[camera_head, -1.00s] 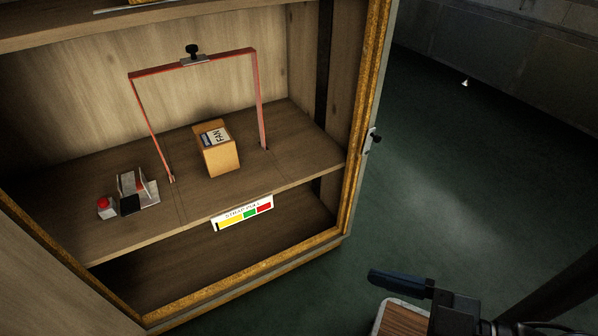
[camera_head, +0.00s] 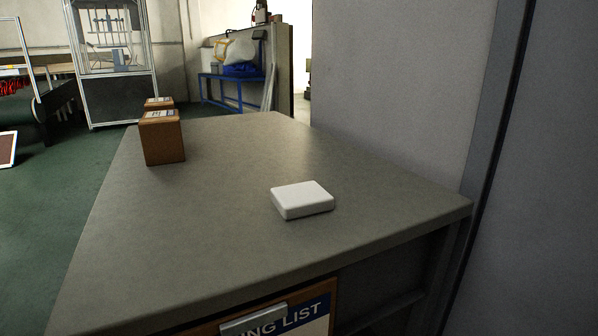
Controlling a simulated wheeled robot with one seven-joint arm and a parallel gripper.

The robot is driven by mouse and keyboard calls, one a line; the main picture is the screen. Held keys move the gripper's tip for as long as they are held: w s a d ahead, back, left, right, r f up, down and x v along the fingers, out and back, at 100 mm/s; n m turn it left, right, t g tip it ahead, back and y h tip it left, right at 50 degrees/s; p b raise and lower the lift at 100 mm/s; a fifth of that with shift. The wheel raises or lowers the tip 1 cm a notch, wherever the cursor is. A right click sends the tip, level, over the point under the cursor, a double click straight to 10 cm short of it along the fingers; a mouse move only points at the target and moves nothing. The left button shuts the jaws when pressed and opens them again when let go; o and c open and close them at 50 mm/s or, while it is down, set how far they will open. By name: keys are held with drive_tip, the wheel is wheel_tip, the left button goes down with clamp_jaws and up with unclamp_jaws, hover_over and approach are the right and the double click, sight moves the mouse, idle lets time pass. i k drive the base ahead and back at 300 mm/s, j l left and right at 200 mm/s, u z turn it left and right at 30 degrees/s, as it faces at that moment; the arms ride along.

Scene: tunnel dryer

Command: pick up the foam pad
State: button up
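A white, square, flat block with rounded edges, which looks like the foam pad (camera_head: 302,197), lies flat on a grey tabletop (camera_head: 215,235). It sits right of the middle, not far from the table's front edge. Nothing touches it or covers it. My gripper does not show in the current head view.
Two brown boxes (camera_head: 162,138) stand one behind the other at the table's left edge. A grey wall or panel (camera_head: 400,90) rises along the table's right side. A clipboard (camera_head: 290,318) hangs at the front. Green floor (camera_head: 50,220) is open at left.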

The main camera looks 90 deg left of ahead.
sight(293, 202)
drive_tip(key=j+u, duration=0.1)
drive_tip(key=u, duration=1.85)
drive_tip(key=k+l+z, duration=0.1)
drive_tip(key=l, duration=0.4)
drive_tip(key=k+l, duration=0.1)
drive_tip(key=l, duration=0.45)
drive_tip(key=k+l+z, duration=0.15)
drive_tip(key=l, duration=0.35)
drive_tip(key=i, duration=0.05)
